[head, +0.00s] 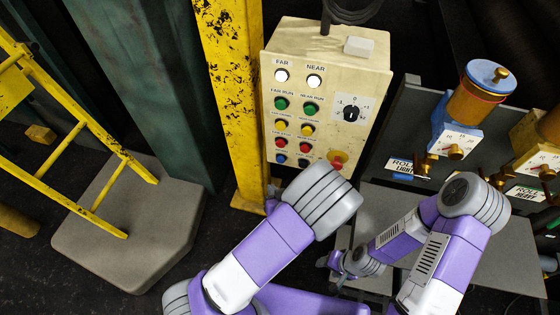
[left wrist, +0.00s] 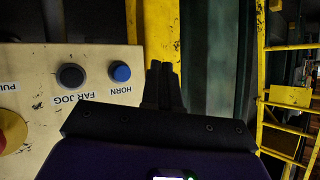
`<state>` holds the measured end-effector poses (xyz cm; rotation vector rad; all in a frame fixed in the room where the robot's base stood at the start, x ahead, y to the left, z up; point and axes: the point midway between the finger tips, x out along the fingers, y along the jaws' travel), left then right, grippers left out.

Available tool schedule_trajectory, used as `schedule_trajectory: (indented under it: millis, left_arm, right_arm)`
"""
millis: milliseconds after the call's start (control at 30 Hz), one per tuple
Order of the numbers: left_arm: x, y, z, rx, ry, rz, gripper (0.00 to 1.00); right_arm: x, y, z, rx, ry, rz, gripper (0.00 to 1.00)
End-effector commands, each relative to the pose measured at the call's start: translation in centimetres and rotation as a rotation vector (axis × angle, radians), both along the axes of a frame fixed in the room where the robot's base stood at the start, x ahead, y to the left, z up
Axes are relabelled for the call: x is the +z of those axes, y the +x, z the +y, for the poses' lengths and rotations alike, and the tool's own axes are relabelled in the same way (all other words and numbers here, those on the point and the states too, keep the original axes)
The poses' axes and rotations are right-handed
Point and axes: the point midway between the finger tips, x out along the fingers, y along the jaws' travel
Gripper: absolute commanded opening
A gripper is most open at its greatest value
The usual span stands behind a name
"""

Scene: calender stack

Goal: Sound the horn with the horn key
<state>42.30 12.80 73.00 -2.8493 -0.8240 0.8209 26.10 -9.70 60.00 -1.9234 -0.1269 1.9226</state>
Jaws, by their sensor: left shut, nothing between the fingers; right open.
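The horn key is a round blue button labelled HORN (left wrist: 120,72) in the left wrist view, next to the dark FAR JOG button (left wrist: 70,76). In the head view the blue button (head: 281,158) is at the lower left of the cream control box. My left gripper (left wrist: 163,70) is shut and empty. In the left wrist view its dark fingertips are beside the horn key, over the yellow post, and not lined up with it. In the head view the left gripper (head: 274,188) is small and partly hidden by my arm, just below the box. My right gripper (head: 331,262) is open, lower down.
The control box (head: 330,80) carries several other buttons, a rotary knob (head: 351,112) and a red-and-yellow stop button (head: 338,158). A yellow post (head: 228,80) stands close on its left. A dark bench with gauges (head: 456,140) is at right; a yellow ladder (head: 80,150) is at left.

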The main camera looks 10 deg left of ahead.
Motion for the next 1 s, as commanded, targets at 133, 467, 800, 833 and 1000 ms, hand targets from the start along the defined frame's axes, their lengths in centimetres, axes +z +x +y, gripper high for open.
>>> schedule_trajectory:
  millis: [133, 467, 800, 833, 1000]
  left_arm:
    - [0.0, 2.0, 0.0, 0.003, -0.001, -0.003, 0.0]
    - [0.1, 6.3, -0.2, 0.002, -0.001, -0.001, 0.0]
    - [0.0, 7.8, -0.2, 0.0, 0.0, 0.0, 0.0]
    - [0.0, 7.8, -0.2, 0.0, 0.0, 0.0, 0.0]
    - [0.0, 7.8, -0.2, 0.0, 0.0, 0.0, 0.0]
  right_arm:
    - [-0.1, 0.0, 0.0, 0.0, 0.0, 0.0, 0.57]
    - [0.1, 0.0, 0.0, 0.0, 0.0, 0.0, 0.57]
    - [0.3, 0.0, 0.0, 0.0, 0.0, 0.0, 0.57]
    - [0.3, 0.0, 0.0, 0.0, 0.0, 0.0, 0.57]
    - [0.3, 0.0, 0.0, 0.0, 0.0, 0.0, 0.57]
